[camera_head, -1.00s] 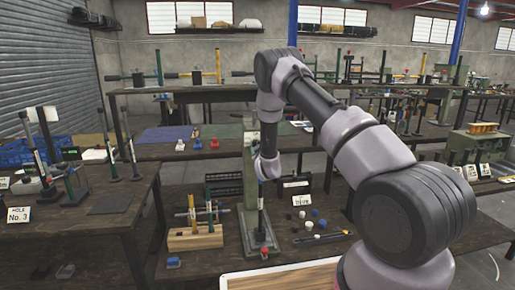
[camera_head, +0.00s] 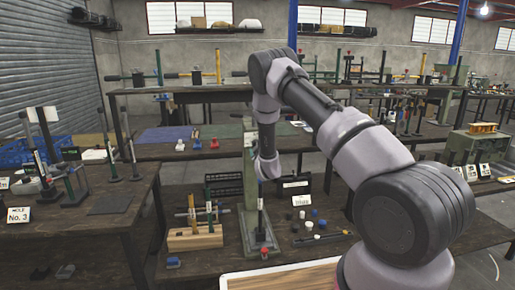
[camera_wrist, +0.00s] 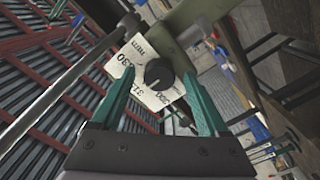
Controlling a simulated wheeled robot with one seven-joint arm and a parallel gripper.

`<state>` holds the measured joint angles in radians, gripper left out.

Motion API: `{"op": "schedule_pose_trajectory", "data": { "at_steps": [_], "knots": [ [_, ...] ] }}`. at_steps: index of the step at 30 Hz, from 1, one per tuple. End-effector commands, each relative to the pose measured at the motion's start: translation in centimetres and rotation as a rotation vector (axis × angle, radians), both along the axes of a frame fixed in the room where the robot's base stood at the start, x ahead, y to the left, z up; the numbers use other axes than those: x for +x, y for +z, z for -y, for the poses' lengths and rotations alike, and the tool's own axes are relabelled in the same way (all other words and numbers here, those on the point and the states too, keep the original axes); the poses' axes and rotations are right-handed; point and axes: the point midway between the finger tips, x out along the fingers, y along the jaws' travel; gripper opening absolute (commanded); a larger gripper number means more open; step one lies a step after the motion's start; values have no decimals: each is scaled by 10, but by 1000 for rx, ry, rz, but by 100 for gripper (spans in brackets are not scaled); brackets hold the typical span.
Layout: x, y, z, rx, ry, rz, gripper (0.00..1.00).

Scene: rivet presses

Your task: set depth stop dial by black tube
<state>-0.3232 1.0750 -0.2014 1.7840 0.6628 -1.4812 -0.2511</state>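The depth stop dial is a round black knob (camera_wrist: 159,75) on a white scale plate (camera_wrist: 128,62) with printed numbers, seen in the wrist view. My gripper (camera_wrist: 158,80) is open, with one green finger on each side of the knob. Gaps show between the fingers and the knob, and contact is not visible. In the head view the green press column (camera_head: 247,185) stands on the near bench, with my wrist at its upper part. My fingers and the knob are hidden there. A dark upright tube (camera_head: 261,222) stands at the press base; I cannot tell if it is the named black tube.
A wooden block with upright tools (camera_head: 196,238) is left of the press. In the wrist view a long metal rod (camera_wrist: 62,75) runs close by the left finger.

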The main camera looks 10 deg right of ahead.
Motion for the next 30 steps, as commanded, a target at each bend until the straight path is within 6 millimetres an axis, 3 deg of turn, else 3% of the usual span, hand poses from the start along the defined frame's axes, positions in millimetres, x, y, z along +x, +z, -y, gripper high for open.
{"op": "schedule_pose_trajectory", "data": {
  "at_steps": [11, 24, 30],
  "knots": [
    [-4, 0, 1, 1, -1, -1, 80],
    [-83, 0, 0, 0, -1, -3, 80],
    [-105, -1, 0, 0, 0, -1, 80]
  ]
}}
